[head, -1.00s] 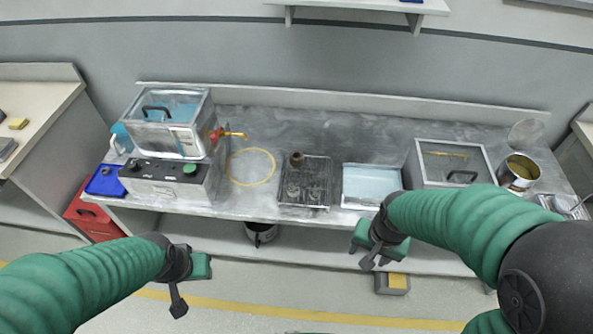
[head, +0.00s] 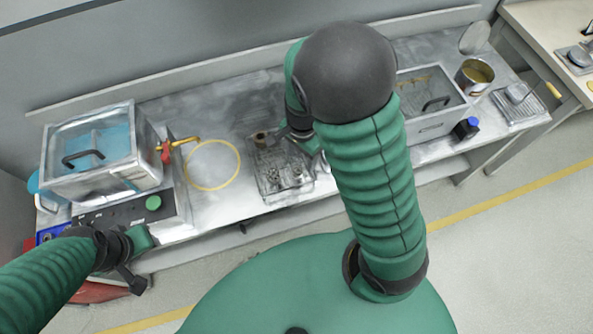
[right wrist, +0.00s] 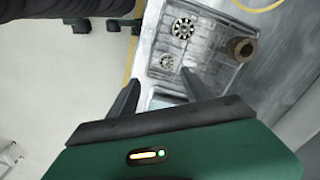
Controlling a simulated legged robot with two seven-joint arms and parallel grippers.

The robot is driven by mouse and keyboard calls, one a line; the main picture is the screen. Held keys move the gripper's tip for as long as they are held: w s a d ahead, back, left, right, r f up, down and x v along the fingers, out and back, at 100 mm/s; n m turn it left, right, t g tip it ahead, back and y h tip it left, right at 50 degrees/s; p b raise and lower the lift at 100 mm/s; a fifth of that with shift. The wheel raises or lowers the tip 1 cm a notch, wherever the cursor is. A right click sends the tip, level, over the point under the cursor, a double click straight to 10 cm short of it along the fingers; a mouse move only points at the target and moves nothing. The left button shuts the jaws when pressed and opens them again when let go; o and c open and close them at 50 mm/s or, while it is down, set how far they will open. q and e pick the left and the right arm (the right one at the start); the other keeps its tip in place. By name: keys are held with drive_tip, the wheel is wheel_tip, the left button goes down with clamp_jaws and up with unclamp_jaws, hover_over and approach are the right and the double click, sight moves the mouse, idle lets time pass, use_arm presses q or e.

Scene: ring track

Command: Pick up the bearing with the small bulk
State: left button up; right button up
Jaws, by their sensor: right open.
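A tray (head: 262,185) stands on the metal bench in the head view. In the right wrist view, the tray (right wrist: 205,68) holds a larger ring bearing (right wrist: 183,28), a smaller bearing (right wrist: 167,62) and a brown cylinder (right wrist: 241,47). The cylinder also shows in the head view (head: 259,138). My right gripper (right wrist: 160,92) is open and empty, its fingers pointing at the tray with the smaller bearing ahead of the gap. In the head view its arm largely hides it. My left gripper (head: 136,262) is at the lower left, before the bench; its jaw opening is unclear.
A yellow ring (head: 238,165) lies left of the tray.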

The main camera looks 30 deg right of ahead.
hover_over(297, 171)
wheel_tip(297, 171, down, 6)
drive_tip(key=shift+d+r+b, duration=0.15)
drive_tip(key=shift+r+b, duration=0.1)
drive_tip(key=shift+b, duration=0.15)
drive_tip(key=f, duration=0.2)
drive_tip(key=f+b, duration=0.1)
drive_tip(key=f, duration=0.1)
drive_tip(key=shift+a+f, duration=0.1)
drive_tip(key=shift+a, duration=0.25)
drive_tip(key=shift+d+f, duration=0.15)
drive_tip(key=shift+f, duration=0.05)
drive_tip(key=shift+w+d, duration=0.1)
drive_tip(key=shift+d, duration=0.25)
drive_tip(key=c, duration=0.5)
use_arm(q)
drive_tip(key=x, duration=0.3)
drive_tip(key=shift+w+a, duration=0.2)
drive_tip(key=shift+a, duration=0.1)
use_arm(e)
drive_tip(key=shift+a, duration=0.3)
clamp_jaws()
